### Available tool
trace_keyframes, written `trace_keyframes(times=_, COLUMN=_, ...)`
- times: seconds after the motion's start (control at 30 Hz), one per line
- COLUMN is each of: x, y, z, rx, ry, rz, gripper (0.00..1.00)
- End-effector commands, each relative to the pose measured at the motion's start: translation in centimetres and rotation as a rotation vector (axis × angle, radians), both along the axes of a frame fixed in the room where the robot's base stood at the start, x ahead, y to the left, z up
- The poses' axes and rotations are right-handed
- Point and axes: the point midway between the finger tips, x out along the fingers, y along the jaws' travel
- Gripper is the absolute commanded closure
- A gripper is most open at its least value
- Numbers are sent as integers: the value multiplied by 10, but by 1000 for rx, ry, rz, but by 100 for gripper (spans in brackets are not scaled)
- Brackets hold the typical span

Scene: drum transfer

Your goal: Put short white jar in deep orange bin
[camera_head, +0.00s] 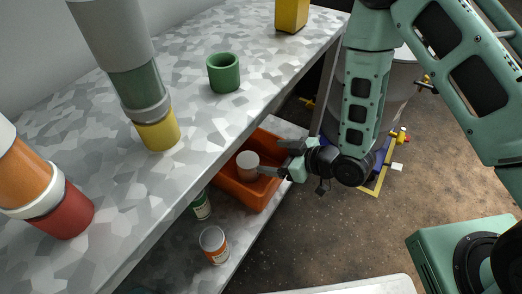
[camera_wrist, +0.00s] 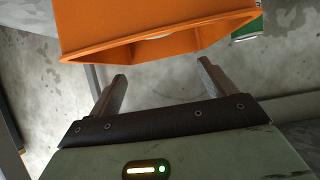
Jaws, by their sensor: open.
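The short white jar (camera_head: 247,166) is inside the deep orange bin (camera_head: 262,200) on the lower shelf, and it looks upright. Part of it is hidden by the bin wall. In the wrist view the orange bin (camera_wrist: 155,20) fills the top, with a small pale patch inside that may be the jar. My gripper (camera_head: 273,162) is at the bin's right side in the head view, apart from the jar. Its two fingers are spread with nothing between them in the wrist view (camera_wrist: 163,80).
A can with a white and orange label (camera_head: 213,245) and a green can (camera_head: 202,206) stand on the lower shelf beside the bin. The speckled upper counter (camera_head: 190,100) overhangs this shelf. A green cup (camera_head: 223,75) and several coloured containers stand on it.

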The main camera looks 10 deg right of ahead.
Motion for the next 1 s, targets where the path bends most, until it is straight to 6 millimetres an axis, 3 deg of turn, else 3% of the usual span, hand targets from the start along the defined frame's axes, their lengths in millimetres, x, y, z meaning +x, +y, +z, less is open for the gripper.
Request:
trace_keyframes(times=0.23, x=-17, y=-22, z=16, rx=1, ry=1, rz=0, gripper=17)
trace_keyframes(times=0.57, x=-14, y=-19, z=30, rx=-62, ry=30, rz=5, gripper=17)
trace_keyframes(times=0.77, x=-14, y=-13, z=69, rx=-250, ry=162, rz=-22, gripper=17)
trace_keyframes(times=0.87, x=-27, y=-14, z=95, rx=-344, ry=250, rz=-51, gripper=17)
trace_keyframes(times=1.0, x=-60, y=-21, z=134, rx=-461, ry=386, rz=-100, gripper=17)
